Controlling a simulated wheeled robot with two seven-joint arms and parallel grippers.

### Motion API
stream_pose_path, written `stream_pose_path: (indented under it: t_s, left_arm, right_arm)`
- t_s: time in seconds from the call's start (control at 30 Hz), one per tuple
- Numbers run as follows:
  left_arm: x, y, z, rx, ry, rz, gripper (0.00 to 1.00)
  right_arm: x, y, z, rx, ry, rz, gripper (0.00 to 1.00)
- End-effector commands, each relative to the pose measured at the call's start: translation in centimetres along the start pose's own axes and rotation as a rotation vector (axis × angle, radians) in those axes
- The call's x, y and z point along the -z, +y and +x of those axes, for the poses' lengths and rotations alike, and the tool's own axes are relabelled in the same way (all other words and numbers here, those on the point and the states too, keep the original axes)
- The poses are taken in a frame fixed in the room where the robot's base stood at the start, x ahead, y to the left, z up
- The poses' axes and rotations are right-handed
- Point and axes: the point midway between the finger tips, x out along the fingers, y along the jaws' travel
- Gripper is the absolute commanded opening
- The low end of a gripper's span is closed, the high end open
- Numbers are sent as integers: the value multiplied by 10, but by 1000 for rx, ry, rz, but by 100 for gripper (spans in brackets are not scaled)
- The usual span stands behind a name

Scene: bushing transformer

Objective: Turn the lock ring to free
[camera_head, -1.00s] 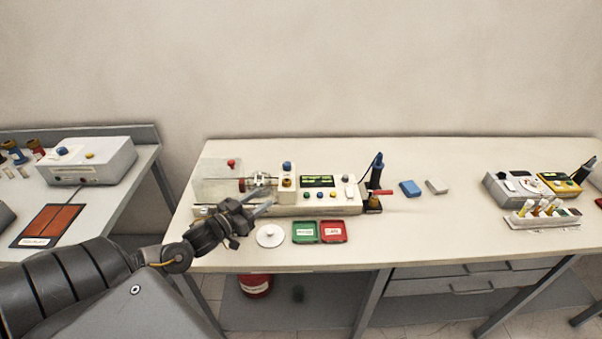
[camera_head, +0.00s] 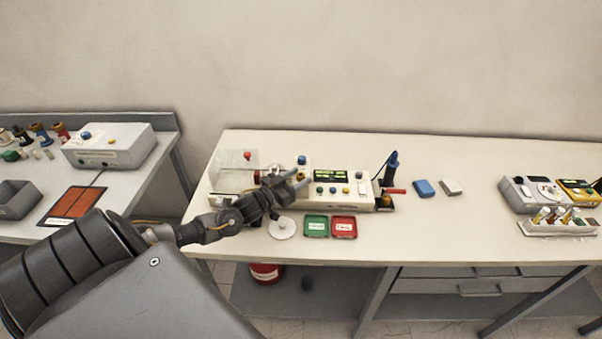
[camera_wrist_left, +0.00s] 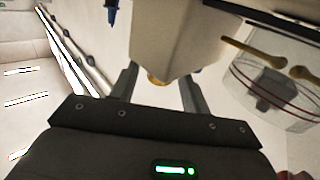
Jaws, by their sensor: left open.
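My left gripper (camera_head: 298,181) is open over the left part of the beige test unit (camera_head: 352,204) and hides part of it. In the left wrist view its two fingers (camera_wrist_left: 158,92) stand apart on either side of a beige block (camera_wrist_left: 165,35). A small brass-coloured round part (camera_wrist_left: 157,80) shows at that block's end, between the fingers. I cannot tell whether it is the lock ring, or whether a finger touches it. The blue knob (camera_head: 302,160) shows just above the gripper. My right gripper is not in view.
A clear box (camera_head: 230,172) with a red knob stands left of the gripper. A white disc (camera_head: 282,228), a green tray (camera_head: 316,226) and a red tray (camera_head: 343,227) lie in front of the unit.

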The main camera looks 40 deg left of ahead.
Motion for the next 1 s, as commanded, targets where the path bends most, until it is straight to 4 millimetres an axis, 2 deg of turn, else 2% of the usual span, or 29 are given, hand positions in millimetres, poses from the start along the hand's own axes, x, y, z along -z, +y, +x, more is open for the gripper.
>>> stream_pose_path:
  t_s: [0.2,0.5,0.8,1.0]
  left_arm:
    - [1,0,15,0,1,0,47]
    - [0,0,16,0,1,0,45]
    - [0,0,15,0,0,0,6]
    - [0,0,15,12,0,-1,4]
  right_arm:
    - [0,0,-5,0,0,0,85]
    - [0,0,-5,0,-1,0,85]
    - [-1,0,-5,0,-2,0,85]
    - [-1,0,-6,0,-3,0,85]
